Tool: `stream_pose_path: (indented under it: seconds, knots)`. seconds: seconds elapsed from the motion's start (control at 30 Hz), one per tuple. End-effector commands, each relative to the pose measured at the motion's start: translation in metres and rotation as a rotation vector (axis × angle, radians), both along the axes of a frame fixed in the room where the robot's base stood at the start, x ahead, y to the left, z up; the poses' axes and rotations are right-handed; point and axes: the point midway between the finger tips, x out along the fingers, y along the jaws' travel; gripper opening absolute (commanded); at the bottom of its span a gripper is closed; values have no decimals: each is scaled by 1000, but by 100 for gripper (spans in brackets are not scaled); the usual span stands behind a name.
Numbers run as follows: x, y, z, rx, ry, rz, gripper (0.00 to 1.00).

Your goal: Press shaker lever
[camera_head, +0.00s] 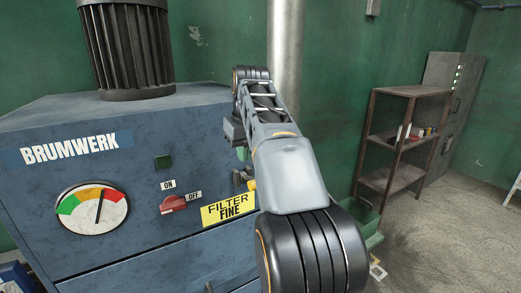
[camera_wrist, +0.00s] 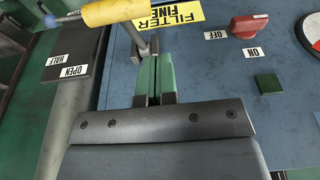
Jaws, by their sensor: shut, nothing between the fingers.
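The shaker lever has a yellow handle (camera_wrist: 115,11) and a grey metal rod; it shows at the top left of the wrist view. In the head view a small yellow part of it (camera_head: 251,184) shows beside the filter sign, mostly hidden by my arm. My gripper (camera_wrist: 156,55) is shut and empty, its green finger pads together. Its tips are close to the lever's rod, just below the handle in the wrist view; I cannot tell whether they touch it. In the head view the fingers are largely hidden behind my arm.
The blue Brumwerk machine (camera_head: 120,240) carries a gauge (camera_head: 92,208), a red switch (camera_head: 173,203) and a yellow "FILTER FINE" sign (camera_head: 228,209). A dark plate with OPEN and HALF labels (camera_wrist: 74,71) lies left of my gripper. A rusty shelf (camera_head: 382,180) stands right, with open floor near it.

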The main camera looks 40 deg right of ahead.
Motion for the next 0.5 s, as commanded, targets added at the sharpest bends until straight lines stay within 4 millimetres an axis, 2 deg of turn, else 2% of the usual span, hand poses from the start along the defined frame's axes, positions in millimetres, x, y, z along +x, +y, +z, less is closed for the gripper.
stream_pose_path:
  seconds: [0.03, 0.2, 0.3, 0.5]
  knots:
    - [1, -12, 23, 0, 2, -8, 0]
    - [-2, -36, 58, 3, 14, -15, 0]
    - [-4, -44, 68, 4, 17, -17, 0]
    - [-6, -48, 73, 4, 20, -17, 0]
